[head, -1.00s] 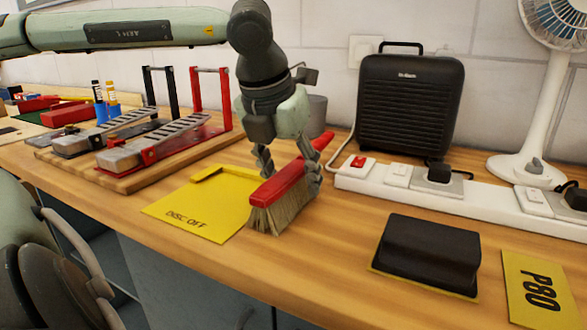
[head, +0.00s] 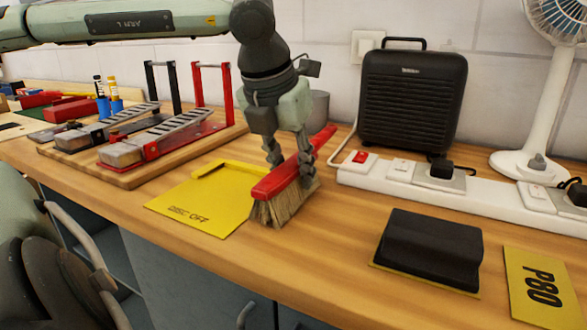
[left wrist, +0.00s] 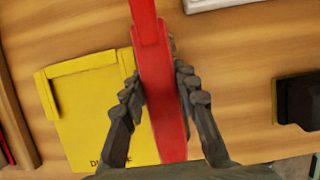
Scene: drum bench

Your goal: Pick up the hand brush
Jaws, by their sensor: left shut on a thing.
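The hand brush (head: 279,184) has a red back and handle with pale bristles. It sits at the middle of the bench, its handle pointing back and to the right. My left gripper (head: 290,166) comes down from above with one finger on each side of the red back, shut on it. In the left wrist view the red brush (left wrist: 160,90) runs between the two fingers (left wrist: 160,100). The bristles are at or just above the bench top; I cannot tell which.
A yellow "DISC OFF" card (head: 203,207) lies left of the brush. A black sanding block (head: 428,252) and a P80 card (head: 540,287) lie right. A white power strip (head: 408,180), black heater (head: 411,100) and fan (head: 545,90) stand behind. Pedal-like assemblies (head: 150,140) stand left.

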